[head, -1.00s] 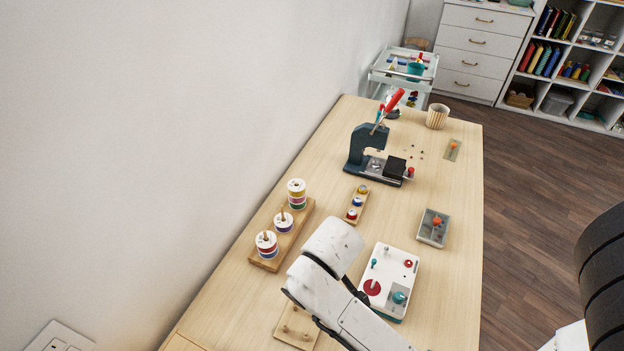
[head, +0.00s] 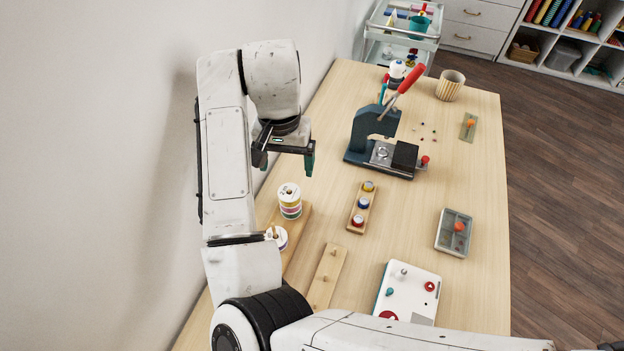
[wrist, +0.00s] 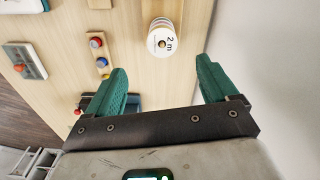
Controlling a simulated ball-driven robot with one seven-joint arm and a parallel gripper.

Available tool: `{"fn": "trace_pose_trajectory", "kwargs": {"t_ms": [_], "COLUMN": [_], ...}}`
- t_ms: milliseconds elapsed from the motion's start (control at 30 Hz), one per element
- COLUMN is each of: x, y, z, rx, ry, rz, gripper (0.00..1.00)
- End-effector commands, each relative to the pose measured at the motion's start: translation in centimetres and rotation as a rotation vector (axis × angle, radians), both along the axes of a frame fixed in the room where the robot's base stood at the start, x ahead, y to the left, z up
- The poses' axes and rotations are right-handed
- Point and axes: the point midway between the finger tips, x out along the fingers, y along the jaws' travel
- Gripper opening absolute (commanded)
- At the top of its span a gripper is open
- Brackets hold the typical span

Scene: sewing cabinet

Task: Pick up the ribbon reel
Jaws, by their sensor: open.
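White ribbon reels with coloured bands are stacked on a peg (head: 289,200) of the wooden rack (head: 298,240) near the wall. A second reel (head: 277,236) shows on the rack, partly hidden behind my arm. My gripper (head: 286,160) is open and empty, above and beyond the stack. In the wrist view, the stack's top reel (wrist: 164,40), marked "2 m", lies just past my fingertips (wrist: 161,68), roughly centred between them and apart from both.
A small rack with coloured spools (head: 363,205), an empty pegged board (head: 327,275) and a white box with knobs (head: 409,293) are to the right. A dark press with a red lever (head: 372,135) stands farther back. The wall (head: 130,150) is close on the left.

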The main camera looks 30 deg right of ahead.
Motion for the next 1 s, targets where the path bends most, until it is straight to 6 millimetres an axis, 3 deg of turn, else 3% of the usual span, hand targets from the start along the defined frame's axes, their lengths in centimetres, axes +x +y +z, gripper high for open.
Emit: {"fn": "trace_pose_trajectory", "kwargs": {"t_ms": [167,1000], "x": [0.1,0.6], "y": [1.3,0.5], "z": [-0.4,-10.3], "rx": [0.022,0.022], "ry": [0.016,0.014], "rz": [-0.001,0.0], "gripper": [0.86,0.86]}}
